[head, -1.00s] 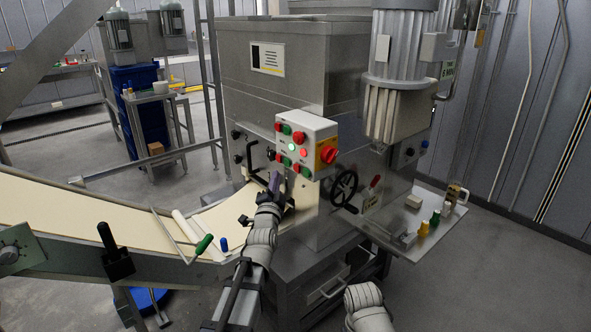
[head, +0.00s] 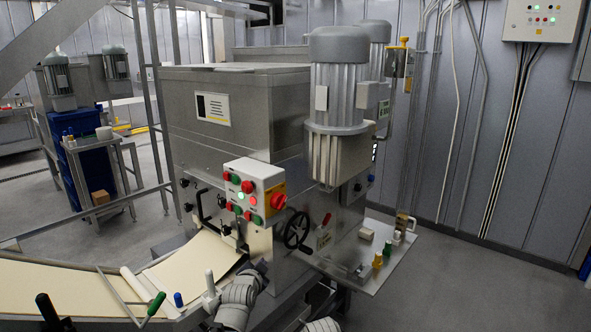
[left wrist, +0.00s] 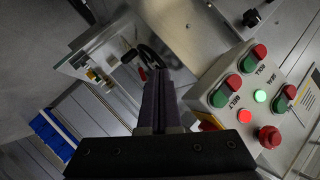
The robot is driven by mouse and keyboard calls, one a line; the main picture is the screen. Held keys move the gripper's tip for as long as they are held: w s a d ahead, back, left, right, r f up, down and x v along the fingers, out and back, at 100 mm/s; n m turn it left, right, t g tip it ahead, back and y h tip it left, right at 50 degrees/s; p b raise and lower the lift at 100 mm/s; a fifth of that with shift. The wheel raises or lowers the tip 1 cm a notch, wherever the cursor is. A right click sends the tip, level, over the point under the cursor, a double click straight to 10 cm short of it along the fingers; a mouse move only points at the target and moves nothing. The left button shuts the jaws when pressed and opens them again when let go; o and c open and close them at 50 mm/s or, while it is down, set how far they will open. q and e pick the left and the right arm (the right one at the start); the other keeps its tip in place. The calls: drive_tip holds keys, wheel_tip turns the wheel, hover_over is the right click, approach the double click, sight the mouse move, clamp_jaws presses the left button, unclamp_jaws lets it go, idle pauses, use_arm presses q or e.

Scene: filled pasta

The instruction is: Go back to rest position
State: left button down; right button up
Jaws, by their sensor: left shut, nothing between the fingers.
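My left gripper (head: 262,267) is low in the head view, in front of the machine and below the control box. In the left wrist view its dark fingers (left wrist: 158,98) are pressed together with nothing between them. The control box (head: 253,187) has green and red buttons, a lit green lamp and a lit red lamp. It also shows in the left wrist view (left wrist: 237,117), to the right of the fingers and apart from them in the picture. Only a rounded link of my other arm shows at the bottom edge of the head view; my right gripper is out of view.
The steel machine (head: 220,110) with a handwheel (head: 297,232) stands ahead. A side shelf (head: 385,275) holds small coloured items. The floor at right is clear.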

use_arm(q)
drive_tip(key=s+d+f+n+g+p, duration=0.1)
drive_tip(key=s+d+f+g, duration=0.1)
drive_tip(key=s+d+g, duration=0.15)
drive_tip(key=s+d+f+g+p, duration=0.1)
drive_tip(key=s+d+f+g, duration=0.1)
drive_tip(key=s, duration=0.3)
drive_tip(key=s+f+n+g+y+p, duration=0.1)
drive_tip(key=s+g, duration=0.3)
drive_tip(key=s, duration=0.7)
drive_tip(key=s+d+f+n+g+y+p, duration=0.1)
drive_tip(key=s+n+g+p, duration=0.2)
drive_tip(key=s, duration=0.7)
drive_tip(key=shift+s+f+g+y, duration=0.3)
drive_tip(key=shift+s+f+g, duration=0.05)
drive_tip(key=shift+g, duration=0.6)
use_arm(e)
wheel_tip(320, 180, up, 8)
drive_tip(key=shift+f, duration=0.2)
